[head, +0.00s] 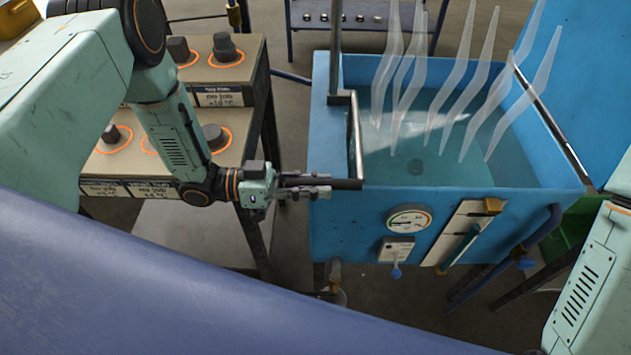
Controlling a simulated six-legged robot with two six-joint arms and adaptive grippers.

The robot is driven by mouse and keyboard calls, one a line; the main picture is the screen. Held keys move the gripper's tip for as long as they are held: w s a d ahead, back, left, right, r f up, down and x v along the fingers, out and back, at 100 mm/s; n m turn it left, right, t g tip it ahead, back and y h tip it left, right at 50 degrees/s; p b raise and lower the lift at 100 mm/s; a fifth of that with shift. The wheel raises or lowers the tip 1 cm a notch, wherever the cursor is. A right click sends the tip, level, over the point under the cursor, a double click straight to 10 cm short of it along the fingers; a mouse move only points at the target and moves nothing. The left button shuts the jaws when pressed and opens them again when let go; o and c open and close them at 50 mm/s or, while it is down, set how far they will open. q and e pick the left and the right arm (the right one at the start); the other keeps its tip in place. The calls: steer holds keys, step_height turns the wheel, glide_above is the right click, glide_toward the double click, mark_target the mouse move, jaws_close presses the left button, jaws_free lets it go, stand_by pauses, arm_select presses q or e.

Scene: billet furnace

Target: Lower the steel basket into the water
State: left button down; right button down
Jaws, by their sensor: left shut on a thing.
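A blue tank (325,215) stands right of centre, holding greenish water (450,150) with pale wisps of steam above it. A metal post (335,50) rises at its left wall, with a bent steel rod (356,135) beside it. A dark bar handle (347,184) reaches left from the rod's lower end, over the tank's near left corner. My left gripper (308,187) is shut on this handle. I cannot make out the steel basket's body in this view. Part of my right arm shows at the lower right, but its gripper is out of the picture.
A stand (240,110) with several dark cylinders in orange rings and labels is at the left. The tank's front carries a round gauge (409,219), a white box with a blue knob, and a pale panel (463,235). A rack (365,15) is behind.

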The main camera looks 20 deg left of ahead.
arm_select(q)
steer(key=shift+f, duration=0.2)
steer(key=c, duration=1.3)
jaws_free()
steer(key=shift+a, duration=0.1)
steer(key=shift+o, duration=0.5)
steer(key=shift+r, duration=0.1)
steer(key=v, duration=1.2)
